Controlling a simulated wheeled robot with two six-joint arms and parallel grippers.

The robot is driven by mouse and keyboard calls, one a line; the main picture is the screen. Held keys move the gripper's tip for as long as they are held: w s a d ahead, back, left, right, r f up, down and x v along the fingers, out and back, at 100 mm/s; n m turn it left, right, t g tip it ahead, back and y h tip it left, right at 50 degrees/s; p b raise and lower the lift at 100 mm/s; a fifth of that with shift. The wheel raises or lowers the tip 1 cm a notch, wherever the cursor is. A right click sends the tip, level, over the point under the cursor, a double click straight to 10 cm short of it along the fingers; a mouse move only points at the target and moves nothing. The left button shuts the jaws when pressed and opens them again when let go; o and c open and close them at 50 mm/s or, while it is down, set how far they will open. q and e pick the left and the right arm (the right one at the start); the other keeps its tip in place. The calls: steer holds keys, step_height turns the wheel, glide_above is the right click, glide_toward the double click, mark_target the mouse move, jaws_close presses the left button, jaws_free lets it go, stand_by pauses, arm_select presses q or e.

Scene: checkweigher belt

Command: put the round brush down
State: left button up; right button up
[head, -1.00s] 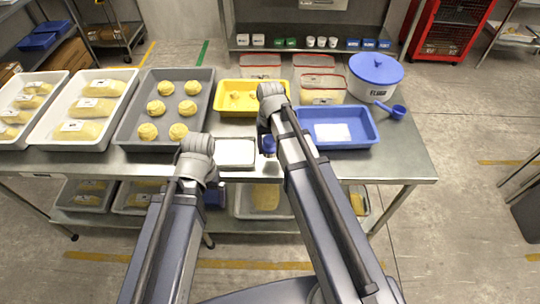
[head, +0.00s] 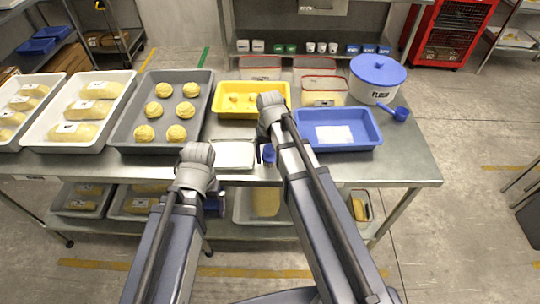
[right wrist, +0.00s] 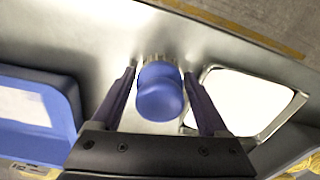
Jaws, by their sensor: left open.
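The round brush (right wrist: 160,92) has a blue knob and a pale bristle ring. In the right wrist view it is between the two fingers of my right gripper (right wrist: 160,75), with narrow gaps beside it. The fingers look open around it. In the head view the brush (head: 268,153) is at the steel table's front edge, just right of the white-topped square tray; whether its bristles touch the table is hard to tell. My right gripper is mostly hidden behind its arm there. My left gripper (head: 213,204) is open, low in front of the table edge and partly hidden.
The square tray (head: 234,155) is close left of the brush. A blue tray (head: 362,143) is to the right, a yellow tray (head: 226,107) behind. A grey dough tray (head: 122,118) stands left. The flour tub (head: 377,78) is at back right. Bare steel (head: 405,160) shows at front right.

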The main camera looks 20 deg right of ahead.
mark_target(270, 149)
steer(key=shift+r, duration=0.15)
step_height(270, 149, up, 12)
steer(key=p, duration=1.2)
step_height(270, 149, down, 12)
steer(key=b, duration=1.1)
steer(key=shift+b, duration=0.4)
steer(key=shift+r, duration=0.1)
step_height(270, 149, up, 12)
steer(key=p, duration=1.2)
steer(key=shift+r+p, duration=0.25)
steer(key=shift+p, duration=0.15)
step_height(270, 149, down, 13)
steer(key=b, duration=1.3)
step_height(270, 149, up, 10)
steer(key=p, duration=1)
steer(key=shift+r, duration=0.25)
steer(key=shift+f, duration=0.1)
